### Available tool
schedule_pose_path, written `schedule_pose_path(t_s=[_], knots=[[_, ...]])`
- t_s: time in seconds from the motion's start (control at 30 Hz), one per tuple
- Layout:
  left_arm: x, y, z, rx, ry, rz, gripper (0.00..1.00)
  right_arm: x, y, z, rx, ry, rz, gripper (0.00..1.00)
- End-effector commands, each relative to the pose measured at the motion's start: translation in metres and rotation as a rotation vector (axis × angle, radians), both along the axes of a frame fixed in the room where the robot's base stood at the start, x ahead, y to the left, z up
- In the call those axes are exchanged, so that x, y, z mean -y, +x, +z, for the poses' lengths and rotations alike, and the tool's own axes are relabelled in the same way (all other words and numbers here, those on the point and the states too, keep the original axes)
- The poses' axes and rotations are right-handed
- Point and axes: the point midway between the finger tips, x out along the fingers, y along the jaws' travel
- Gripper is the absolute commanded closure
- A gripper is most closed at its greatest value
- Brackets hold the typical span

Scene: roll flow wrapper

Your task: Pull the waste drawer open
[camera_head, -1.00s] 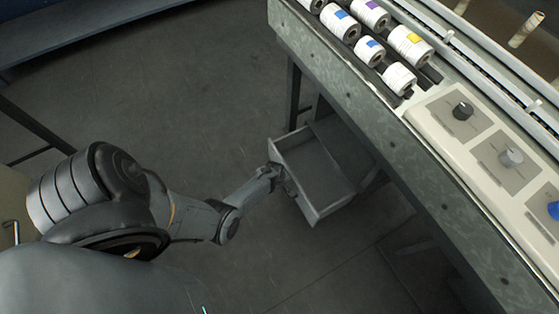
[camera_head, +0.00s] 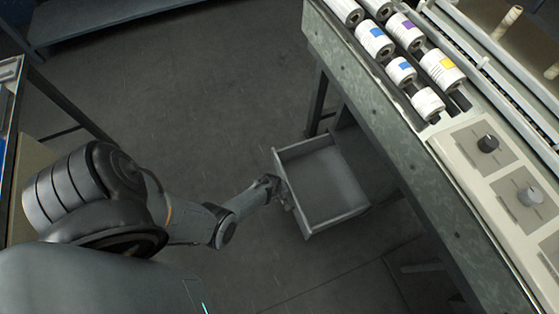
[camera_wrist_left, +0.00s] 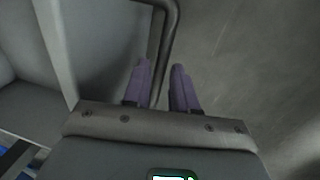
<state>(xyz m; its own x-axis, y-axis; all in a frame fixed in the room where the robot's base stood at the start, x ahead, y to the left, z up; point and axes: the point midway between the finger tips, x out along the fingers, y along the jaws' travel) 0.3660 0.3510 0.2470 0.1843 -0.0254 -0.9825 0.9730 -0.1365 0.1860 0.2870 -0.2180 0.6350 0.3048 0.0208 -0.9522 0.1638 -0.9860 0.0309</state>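The grey waste drawer (camera_head: 325,187) stands well out from under the machine in the head view, and its inside looks empty. My left gripper (camera_head: 279,187) is at the drawer's front. The drawer's front panel and inside (camera_wrist_left: 40,95) show at the left of that view. The exact finger contact is too dark to see fully. My right gripper is out of view.
The machine's speckled edge (camera_head: 385,125) runs above the drawer, with several white label rolls (camera_head: 375,42) and control knobs (camera_head: 488,143) on top. A machine leg (camera_head: 317,100) stands beside the drawer. The floor (camera_head: 200,120) in front is clear.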

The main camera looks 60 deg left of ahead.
Motion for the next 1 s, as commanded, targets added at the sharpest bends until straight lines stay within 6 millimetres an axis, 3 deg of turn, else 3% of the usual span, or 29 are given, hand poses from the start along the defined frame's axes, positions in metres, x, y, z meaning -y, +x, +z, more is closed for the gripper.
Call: schedule_pose_path(t_s=[0.1, 0.47, 1.0], knots=[[0.0, 0.0, 0.0, 0.0, 0.0, 0.0, 0.6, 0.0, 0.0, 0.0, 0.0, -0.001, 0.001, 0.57], [0.0, -0.001, 0.005, 0.0, 0.0, 0.001, 0.6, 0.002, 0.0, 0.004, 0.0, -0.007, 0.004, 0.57], [-0.002, -0.014, 0.08, 0.0, 0.0, 0.0, 0.6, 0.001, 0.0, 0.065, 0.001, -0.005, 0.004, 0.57]])
